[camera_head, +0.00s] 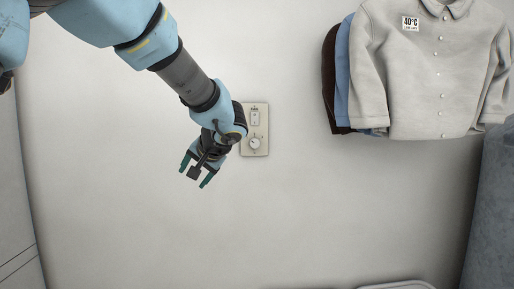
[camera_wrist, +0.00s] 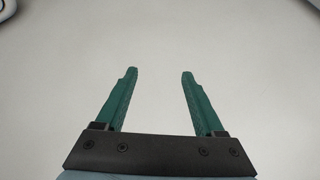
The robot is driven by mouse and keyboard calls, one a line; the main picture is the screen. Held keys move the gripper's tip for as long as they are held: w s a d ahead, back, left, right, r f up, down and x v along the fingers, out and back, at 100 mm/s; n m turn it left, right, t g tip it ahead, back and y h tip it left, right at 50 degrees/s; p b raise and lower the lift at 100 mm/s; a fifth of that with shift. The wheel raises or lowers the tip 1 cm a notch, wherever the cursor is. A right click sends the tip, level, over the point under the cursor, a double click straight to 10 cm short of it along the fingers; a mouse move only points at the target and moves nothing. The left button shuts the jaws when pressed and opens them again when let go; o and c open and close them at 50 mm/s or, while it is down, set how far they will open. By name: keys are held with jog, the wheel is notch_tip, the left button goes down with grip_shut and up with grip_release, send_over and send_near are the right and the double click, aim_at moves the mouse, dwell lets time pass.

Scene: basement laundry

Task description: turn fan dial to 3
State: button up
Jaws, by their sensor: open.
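The fan dial (camera_head: 255,144) is a small round knob low on a beige wall plate (camera_head: 264,108). A small switch (camera_head: 255,118) sits above the dial under a tiny label. The dial's markings are too small to read. My gripper (camera_head: 197,177) is to the left of and below the plate in the head view, apart from it, and my wrist reaches close to the plate's left edge. In the wrist view my gripper (camera_wrist: 157,72) shows two green fingers spread apart with nothing between them. The dial is not in the wrist view.
A light grey shirt (camera_head: 430,70) with a 40°C tag hangs at the upper right, with blue (camera_head: 344,70) and dark (camera_head: 329,80) garments behind it. A grey-blue surface (camera_head: 492,210) stands at the right edge. A pale rim (camera_head: 398,285) shows at the bottom. The wall below the plate is clear.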

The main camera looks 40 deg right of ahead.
aim_at(256, 143)
jog(key=s+d+r+m+t+h, duration=0.1)
jog(key=s+d+r+t+h, duration=0.15)
jog(key=s+d+r, duration=0.45)
jog(key=s+d+r+m+t+h, duration=0.1)
jog(key=s+d+r+h, duration=0.3)
jog(key=d, duration=0.5)
jog(key=shift+y, duration=0.75)
jog(key=p+x, duration=0.1)
jog(key=x, duration=0.2)
jog(key=f+p+x, duration=0.1)
jog(key=x, duration=0.2)
jog(key=p+x, duration=0.1)
jog(key=x, duration=0.3)
jog(key=shift+s+d+f, duration=0.15)
jog(key=shift+s+f, duration=0.1)
jog(key=shift+s, duration=0.1)
grip_shut()
